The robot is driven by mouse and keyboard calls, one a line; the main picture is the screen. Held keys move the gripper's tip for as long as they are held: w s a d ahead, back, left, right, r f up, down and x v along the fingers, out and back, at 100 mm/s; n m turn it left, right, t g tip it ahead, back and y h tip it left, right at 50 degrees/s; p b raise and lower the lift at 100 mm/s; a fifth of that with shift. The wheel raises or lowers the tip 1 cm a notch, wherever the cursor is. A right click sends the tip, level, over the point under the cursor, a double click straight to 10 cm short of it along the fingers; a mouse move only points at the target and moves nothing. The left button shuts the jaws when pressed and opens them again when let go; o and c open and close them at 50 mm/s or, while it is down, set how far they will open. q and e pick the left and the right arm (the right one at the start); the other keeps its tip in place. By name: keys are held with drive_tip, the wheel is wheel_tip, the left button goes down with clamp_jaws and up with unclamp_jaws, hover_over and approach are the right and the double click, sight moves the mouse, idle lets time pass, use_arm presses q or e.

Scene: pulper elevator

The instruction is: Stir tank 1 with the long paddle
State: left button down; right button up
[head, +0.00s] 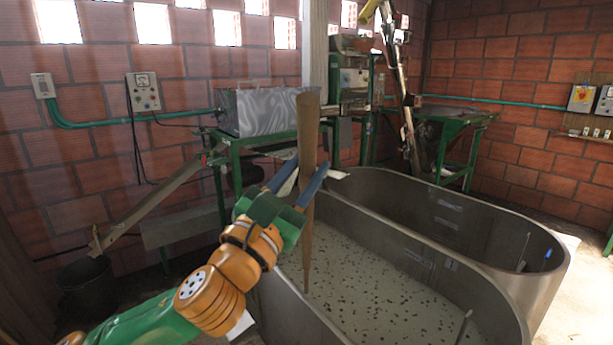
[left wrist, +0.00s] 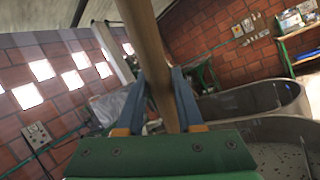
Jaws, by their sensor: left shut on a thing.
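The long wooden paddle (head: 308,190) stands nearly upright, its wide end up and its thin end down over the near tank. My left gripper (head: 303,180) is shut on the paddle at about its middle, one blue finger on each side. The left wrist view also shows the paddle (left wrist: 150,60) between the fingers of the gripper (left wrist: 160,105). The near tank (head: 505,312) holds pale liquid with dark specks. The paddle's lower tip appears at or just above the liquid; contact is unclear. No tank number is readable. My right gripper is not in view.
A second grey tank (head: 545,250) stands close behind the near one. A green-framed machine (head: 355,85) and a metal box (head: 265,110) on a green stand are behind. A dark bucket (head: 85,275) is at the left.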

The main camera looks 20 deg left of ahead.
use_arm(q)
wheel_tip(320, 180, down, 41)
drive_tip(key=b, duration=3.1)
drive_tip(key=shift+s+r+b, duration=0.15)
drive_tip(key=shift+s+b, duration=0.15)
drive_tip(key=shift+b, duration=0.05)
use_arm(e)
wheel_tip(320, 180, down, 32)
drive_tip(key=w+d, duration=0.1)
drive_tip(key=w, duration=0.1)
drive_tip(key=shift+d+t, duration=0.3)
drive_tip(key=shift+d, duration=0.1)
